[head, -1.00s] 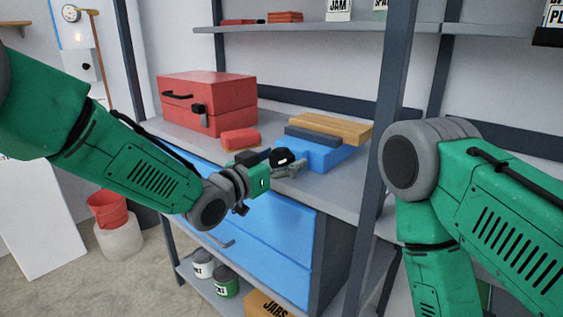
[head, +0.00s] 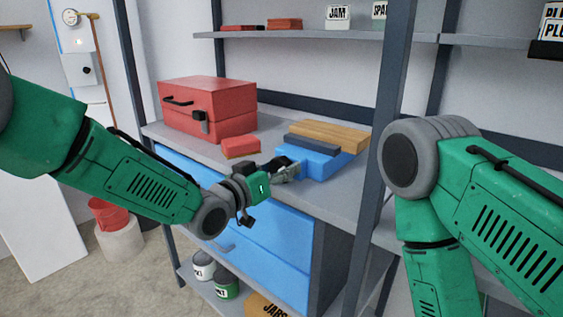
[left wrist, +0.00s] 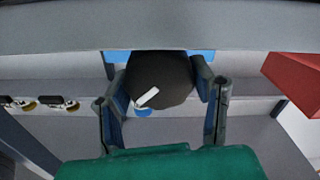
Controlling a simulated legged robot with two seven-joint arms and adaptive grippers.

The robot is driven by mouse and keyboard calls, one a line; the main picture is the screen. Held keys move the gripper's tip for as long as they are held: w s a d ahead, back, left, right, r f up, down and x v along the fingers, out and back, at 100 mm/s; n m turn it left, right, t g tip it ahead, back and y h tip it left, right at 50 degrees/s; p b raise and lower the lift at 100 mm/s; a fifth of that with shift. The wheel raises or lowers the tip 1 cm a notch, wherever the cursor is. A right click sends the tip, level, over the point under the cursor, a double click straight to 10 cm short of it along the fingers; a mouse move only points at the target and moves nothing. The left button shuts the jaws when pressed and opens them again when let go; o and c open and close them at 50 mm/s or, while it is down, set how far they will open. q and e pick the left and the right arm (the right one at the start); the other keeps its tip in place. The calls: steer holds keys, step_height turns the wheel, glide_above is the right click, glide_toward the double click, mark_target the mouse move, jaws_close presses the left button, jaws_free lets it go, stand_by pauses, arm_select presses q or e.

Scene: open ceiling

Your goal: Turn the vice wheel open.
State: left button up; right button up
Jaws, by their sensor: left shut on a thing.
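The vice has a blue body (head: 322,163) with a dark jaw bar (head: 310,144), and a wooden board (head: 328,134) lies at its top. Its wheel is hidden behind my left gripper (head: 288,171) in the head view. In the left wrist view the wheel is a dark round knob (left wrist: 165,78) with a white mark. My left gripper's fingers, also in the left wrist view (left wrist: 160,88), stand on both sides of the wheel and are shut on it. My right gripper is out of view.
A red toolbox (head: 235,105) and a small red block (head: 240,146) stand on the bench left of the vice. A grey shelf post (head: 388,110) rises right of the vice. Blue drawers (head: 265,235) are below. Cans (head: 226,284) sit on the low shelf.

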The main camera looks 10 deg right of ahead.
arm_select(q)
steer(key=shift+w+a+n+p, duration=0.1)
steer(key=shift+n+p, duration=0.6)
steer(key=shift+n, duration=0.5)
steer(key=shift+n+p, duration=0.45)
steer(key=shift+n, duration=0.55)
steer(key=shift+f, duration=0.1)
steer(key=o, duration=1.2)
steer(key=shift+c, duration=0.2)
